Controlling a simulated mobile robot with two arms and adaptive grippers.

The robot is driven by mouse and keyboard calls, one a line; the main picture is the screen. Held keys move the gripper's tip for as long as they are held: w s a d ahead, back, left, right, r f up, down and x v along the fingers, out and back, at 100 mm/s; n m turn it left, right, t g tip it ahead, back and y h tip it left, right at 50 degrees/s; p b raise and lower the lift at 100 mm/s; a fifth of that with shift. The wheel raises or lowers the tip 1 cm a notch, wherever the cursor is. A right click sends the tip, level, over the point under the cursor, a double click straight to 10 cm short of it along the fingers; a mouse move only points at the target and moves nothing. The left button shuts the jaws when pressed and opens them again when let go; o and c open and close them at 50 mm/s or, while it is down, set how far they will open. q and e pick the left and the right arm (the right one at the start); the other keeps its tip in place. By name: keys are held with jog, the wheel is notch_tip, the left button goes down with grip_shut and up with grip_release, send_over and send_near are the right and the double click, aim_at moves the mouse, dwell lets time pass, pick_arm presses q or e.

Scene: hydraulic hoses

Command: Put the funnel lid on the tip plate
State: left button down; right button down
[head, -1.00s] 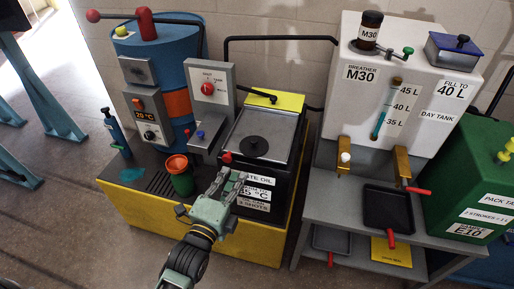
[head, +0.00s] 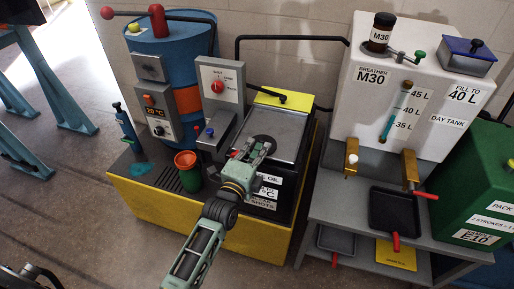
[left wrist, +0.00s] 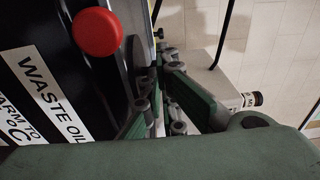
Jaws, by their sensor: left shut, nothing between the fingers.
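A round black lid with a small knob (head: 263,138), which looks like the funnel lid, lies on the grey plate (head: 285,122) on top of the black waste oil box. I cannot tell for sure whether this grey plate is the tip plate. My left gripper (head: 262,146) is shut and empty over the front of the box, at the near side of the lid, and hides part of it. I cannot tell whether it touches the lid. In the left wrist view, the gripper fingers (left wrist: 170,95) show beside the box, near a red knob (left wrist: 98,32). My right gripper is not in view.
A red-and-green cup (head: 187,172) stands left of the box. A grey switch box (head: 219,90) and a blue drum (head: 178,68) rise behind it. A white day tank (head: 440,112) and a dark tray (head: 393,212) stand to the right.

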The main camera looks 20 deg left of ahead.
aim_at(264, 138)
pick_arm(q)
jog(key=w, duration=0.2)
jog(key=w+b, duration=0.1)
jog(key=w, duration=0.2)
jog(key=shift+w+d, duration=0.3)
jog(key=shift+d, duration=0.05)
jog(key=shift+s, duration=0.1)
jog(key=shift+a, duration=0.1)
